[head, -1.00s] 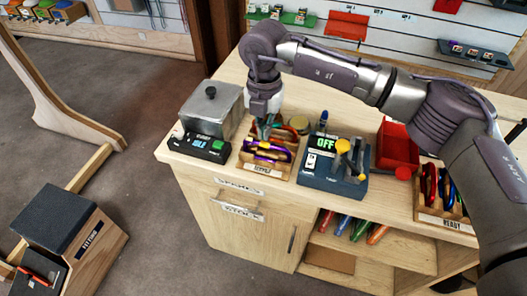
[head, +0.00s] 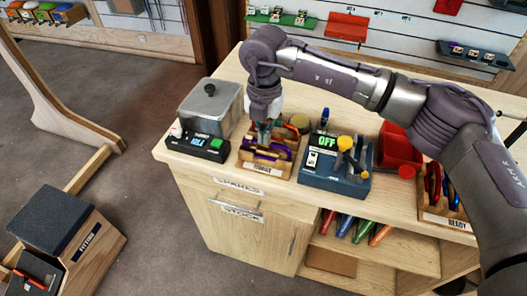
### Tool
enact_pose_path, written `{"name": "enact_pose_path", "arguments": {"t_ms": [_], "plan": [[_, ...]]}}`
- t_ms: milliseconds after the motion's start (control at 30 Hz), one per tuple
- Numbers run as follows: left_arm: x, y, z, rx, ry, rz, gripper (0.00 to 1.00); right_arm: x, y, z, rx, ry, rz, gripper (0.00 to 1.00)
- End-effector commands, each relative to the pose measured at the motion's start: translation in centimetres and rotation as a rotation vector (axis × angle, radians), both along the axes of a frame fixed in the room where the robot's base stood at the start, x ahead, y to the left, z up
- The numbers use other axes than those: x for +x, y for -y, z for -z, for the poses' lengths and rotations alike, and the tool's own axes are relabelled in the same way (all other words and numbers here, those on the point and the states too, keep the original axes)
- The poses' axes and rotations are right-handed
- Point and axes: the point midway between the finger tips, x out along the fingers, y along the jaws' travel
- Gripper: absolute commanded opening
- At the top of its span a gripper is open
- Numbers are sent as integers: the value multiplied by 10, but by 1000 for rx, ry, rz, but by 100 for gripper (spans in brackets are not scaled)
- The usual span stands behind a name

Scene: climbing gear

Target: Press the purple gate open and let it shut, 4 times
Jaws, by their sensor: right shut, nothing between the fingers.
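The purple carabiner (head: 262,155) lies in a small wooden tray (head: 250,170) near the bench's front edge, among other metal gear; its gate is too small to make out. My right gripper (head: 264,140) points down over this tray, its fingertips at or just above the purple carabiner. The fingers are shut and hold nothing. Whether they touch the gate I cannot tell. My left gripper is out of view.
Left of the tray are a black device with a green button (head: 198,146) and a grey metal box (head: 211,106). Right of it stands a blue-grey machine reading OFF (head: 335,181), then a red bin (head: 399,150) and a wooden READY rack (head: 446,217).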

Motion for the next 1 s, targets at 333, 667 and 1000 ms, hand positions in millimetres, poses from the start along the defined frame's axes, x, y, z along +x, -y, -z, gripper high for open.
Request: {"name": "enact_pose_path", "arguments": {"t_ms": [333, 667, 1000], "plan": [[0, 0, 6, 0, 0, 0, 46, -1, 0, 9, -2, -4, 0, 0], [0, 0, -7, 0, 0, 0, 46, -1, 0, -19, -2, -3, -1, 0], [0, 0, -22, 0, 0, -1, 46, 0, 0, -54, -2, -1, 0, 0]]}}
